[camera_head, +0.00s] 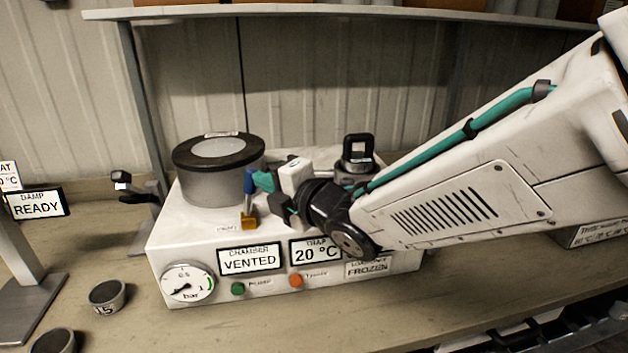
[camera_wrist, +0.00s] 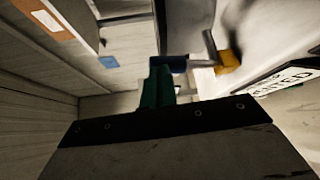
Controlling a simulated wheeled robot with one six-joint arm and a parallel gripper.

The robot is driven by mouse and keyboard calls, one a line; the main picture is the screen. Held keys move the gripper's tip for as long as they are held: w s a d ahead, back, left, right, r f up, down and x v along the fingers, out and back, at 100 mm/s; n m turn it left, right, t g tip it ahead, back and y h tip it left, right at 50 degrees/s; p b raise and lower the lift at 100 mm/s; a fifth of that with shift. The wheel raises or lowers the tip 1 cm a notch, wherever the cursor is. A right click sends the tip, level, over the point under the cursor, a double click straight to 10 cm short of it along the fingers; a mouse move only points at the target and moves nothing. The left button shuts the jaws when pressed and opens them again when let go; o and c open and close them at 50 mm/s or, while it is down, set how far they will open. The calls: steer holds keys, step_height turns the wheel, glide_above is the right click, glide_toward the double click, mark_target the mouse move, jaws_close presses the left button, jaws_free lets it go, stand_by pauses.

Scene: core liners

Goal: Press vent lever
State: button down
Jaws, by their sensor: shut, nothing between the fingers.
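The vent lever has a blue handle (camera_head: 249,183) on a short stem above a yellow-brown base (camera_head: 249,222), on top of the white machine in front of the grey chamber. In the head view the handle stands above its base. In the wrist view the blue handle (camera_wrist: 176,63) lies just beyond my fingertips, with the yellow base (camera_wrist: 229,62) to its right. My gripper (camera_head: 264,180) is shut and empty, its teal fingertips right beside the handle. The fingertips also show in the wrist view (camera_wrist: 157,86). I cannot tell whether they touch the handle.
The white machine (camera_head: 190,248) carries a chamber with a dark lid (camera_head: 184,152), a gauge (camera_head: 187,284), a green button (camera_head: 238,288) and an orange button (camera_head: 296,281). Its chamber display (camera_head: 250,258) reads VENTED. A small cup (camera_head: 107,296) stands on the bench at left.

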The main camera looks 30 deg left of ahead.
steer(key=v, duration=1.4)
steer(key=shift+w, duration=0.2)
steer(key=shift+d, duration=0.1)
steer(key=w+d+f+m+t+h, duration=0.2)
steer(key=w+d+f+m+h, duration=0.2)
steer(key=d+f+m+h, duration=0.25)
steer(key=w+d+f+m+h, duration=0.1)
steer(key=d+f+m+h, duration=0.15)
steer(key=d+m, duration=0.45)
steer(key=w+d+f+m+h, duration=0.15)
steer(key=d+m+h, duration=0.3)
steer(key=d, duration=0.45)
steer(key=s+d+r+m+g+h, duration=0.1)
steer(key=s+d+r+m+g, duration=0.1)
steer(key=s+d+m, duration=0.6)
steer(key=s+d+r+m+g+h, duration=0.2)
steer(key=s+d+m, duration=0.6)
steer(key=d, duration=0.9)
steer(key=shift+d+r+m, duration=0.4)
steer(key=shift+r+m, duration=0.3)
